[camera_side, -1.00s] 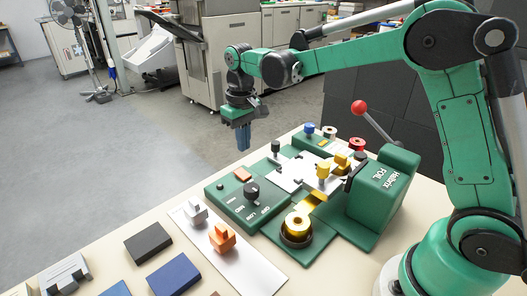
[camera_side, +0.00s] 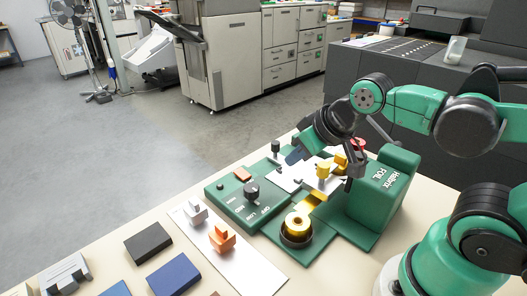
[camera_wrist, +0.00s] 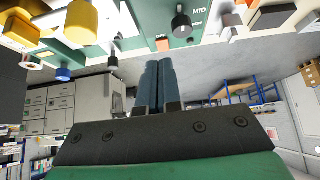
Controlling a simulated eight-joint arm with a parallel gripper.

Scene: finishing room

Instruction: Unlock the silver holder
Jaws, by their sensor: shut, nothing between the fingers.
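A silver-grey block-shaped piece (camera_side: 195,211), possibly the silver holder, stands on a white board (camera_side: 250,272) left of the foil machine. Its lock state cannot be told. An orange piece (camera_side: 222,238) of similar form stands beside it. The green foil machine (camera_side: 385,190) carries a black dial (camera_side: 252,191), a gold foil roll (camera_side: 297,226) and yellow knobs (camera_side: 323,170). My gripper (camera_side: 290,157) is tilted over the machine's pale plate, shut and empty, apart from the silver piece. In the wrist view its closed fingers (camera_wrist: 158,64) point past the black dial (camera_wrist: 181,28).
A dark block (camera_side: 148,242), a blue block (camera_side: 174,274) and a grey slotted piece (camera_side: 65,276) lie at the table's front left. The red-tipped lever (camera_side: 358,144) is partly hidden by my arm. Small spools stand at the machine's back edge. Open floor lies beyond the table.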

